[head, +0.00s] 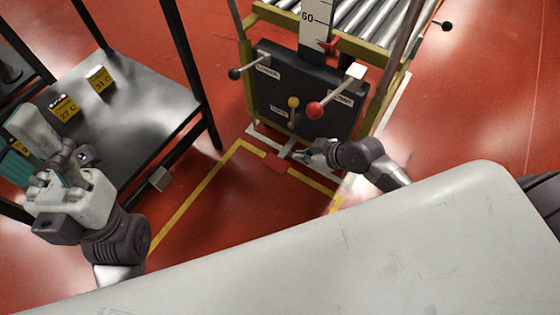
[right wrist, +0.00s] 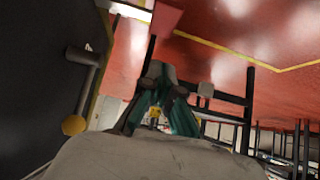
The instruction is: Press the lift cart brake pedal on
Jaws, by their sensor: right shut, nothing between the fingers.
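The lift cart (head: 310,90) stands at the top centre of the head view, with a dark lever panel facing me. A red pedal (head: 277,163) sits low at the cart's front, near the floor. A red flat piece, apparently this pedal, shows at the top of the right wrist view (right wrist: 166,18). My right gripper (head: 304,156) is low, just right of the pedal, shut and empty; its fingertips meet in the wrist view (right wrist: 157,72). I cannot tell whether it touches the pedal. My left gripper (head: 52,182) is at the left; its finger opening is unclear.
Levers with red (head: 314,110), yellow (head: 293,102) and black (head: 235,74) knobs stick out of the panel. A dark rack shelf (head: 140,110) at left holds yellow-labelled blocks (head: 64,107). A yellow floor line (head: 190,200) runs across open red floor. A pale surface fills the lower right.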

